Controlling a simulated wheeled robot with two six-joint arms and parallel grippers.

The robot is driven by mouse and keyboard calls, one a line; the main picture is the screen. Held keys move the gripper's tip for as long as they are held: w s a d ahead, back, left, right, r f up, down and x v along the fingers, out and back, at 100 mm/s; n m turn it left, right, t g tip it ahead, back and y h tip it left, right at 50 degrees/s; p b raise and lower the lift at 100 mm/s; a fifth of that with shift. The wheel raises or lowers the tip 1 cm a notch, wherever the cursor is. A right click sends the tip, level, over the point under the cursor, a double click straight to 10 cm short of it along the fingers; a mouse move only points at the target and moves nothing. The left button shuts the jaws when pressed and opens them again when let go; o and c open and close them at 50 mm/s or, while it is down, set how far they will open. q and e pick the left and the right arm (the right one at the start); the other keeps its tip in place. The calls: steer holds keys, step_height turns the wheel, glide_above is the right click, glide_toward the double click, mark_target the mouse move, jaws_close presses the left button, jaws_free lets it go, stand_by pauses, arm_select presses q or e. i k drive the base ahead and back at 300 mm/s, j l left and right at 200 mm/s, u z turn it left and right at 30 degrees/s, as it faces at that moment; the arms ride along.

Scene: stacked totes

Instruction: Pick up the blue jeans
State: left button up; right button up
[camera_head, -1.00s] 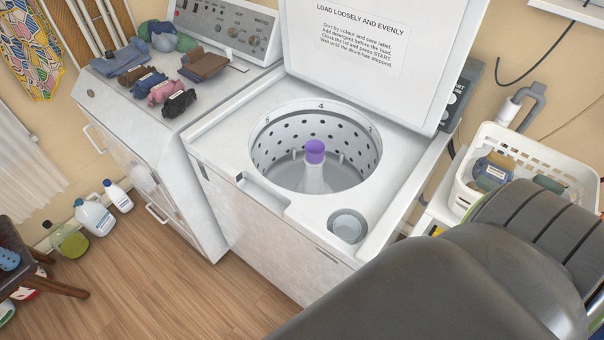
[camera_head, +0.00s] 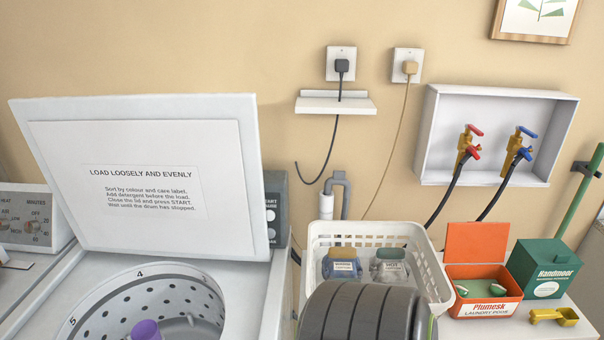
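No garment that I can make out as the blue jeans shows in the head view now. A white basket (camera_head: 432,285) stands right of the open washer (camera_head: 250,300). In it are a blue item with a tan top and a pale label (camera_head: 342,268) and a grey-green labelled item (camera_head: 390,270). I cannot tell what these two are. Part of my dark grey arm covers the basket's lower front. Neither gripper is in view.
The washer lid (camera_head: 160,180) stands raised, and a purple-topped agitator (camera_head: 146,330) shows in the drum. Right of the basket are an orange laundry box (camera_head: 485,305), a green box (camera_head: 545,268) and a yellow scoop (camera_head: 555,317). Taps (camera_head: 468,140) sit in a wall recess.

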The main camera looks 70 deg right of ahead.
mark_target(338, 262)
steer(key=j+z, duration=0.1)
steer(key=z, duration=3.05)
